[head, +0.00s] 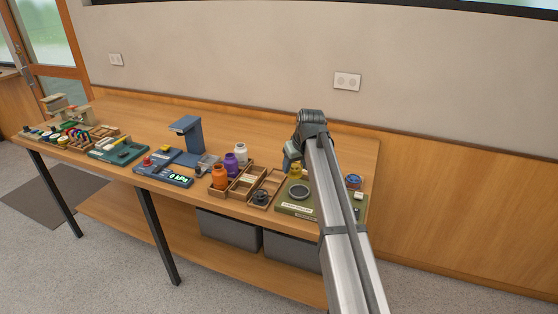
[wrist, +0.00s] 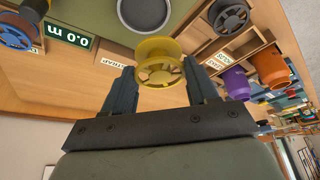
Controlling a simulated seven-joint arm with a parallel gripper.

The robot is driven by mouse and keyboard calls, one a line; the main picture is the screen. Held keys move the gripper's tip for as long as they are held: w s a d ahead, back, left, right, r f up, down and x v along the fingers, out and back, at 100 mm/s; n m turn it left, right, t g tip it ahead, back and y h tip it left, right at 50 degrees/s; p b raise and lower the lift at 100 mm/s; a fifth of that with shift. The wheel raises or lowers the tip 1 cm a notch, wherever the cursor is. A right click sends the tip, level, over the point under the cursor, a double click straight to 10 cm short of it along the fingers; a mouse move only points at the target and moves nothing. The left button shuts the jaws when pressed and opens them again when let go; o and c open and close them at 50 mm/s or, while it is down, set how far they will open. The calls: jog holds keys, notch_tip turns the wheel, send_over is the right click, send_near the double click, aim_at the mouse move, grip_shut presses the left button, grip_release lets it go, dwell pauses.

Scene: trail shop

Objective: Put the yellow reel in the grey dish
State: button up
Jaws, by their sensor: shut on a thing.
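The yellow reel (wrist: 160,58) is between the two fingers of my gripper (wrist: 162,82) in the wrist view, and the gripper is shut on it. In the head view the yellow reel (head: 295,171) shows just below my gripper (head: 291,160), partly hidden by it. The grey dish (head: 300,191) sits on a green board near the right end of the table. In the wrist view the grey dish (wrist: 146,14) is at the top edge, partly cut off, apart from the reel. No contents are visible in it.
A blue reel (head: 353,180) stands right of my arm. A wooden tray (head: 278,183) holds a dark reel (head: 261,197), left of the dish. Orange (head: 220,176), purple (head: 231,162) and white jars (head: 241,153) stand further left. A blue stand (head: 189,135) rises beyond them.

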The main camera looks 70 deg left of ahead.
jog(key=shift+w+d+f, duration=0.1)
jog(key=shift+w+d, duration=0.2)
jog(key=shift+d, duration=0.2)
jog(key=shift+w+d+f, duration=0.1)
jog(key=shift+w+d, duration=0.2)
jog(key=shift+d, duration=0.2)
jog(key=shift+f, duration=2.15)
jog(key=shift+f, duration=0.95)
dwell(0.3)
jog(key=o, duration=1.4)
jog(key=shift+c, duration=0.2)
jog(key=shift+r, duration=0.1)
jog(key=shift+r, duration=3.9)
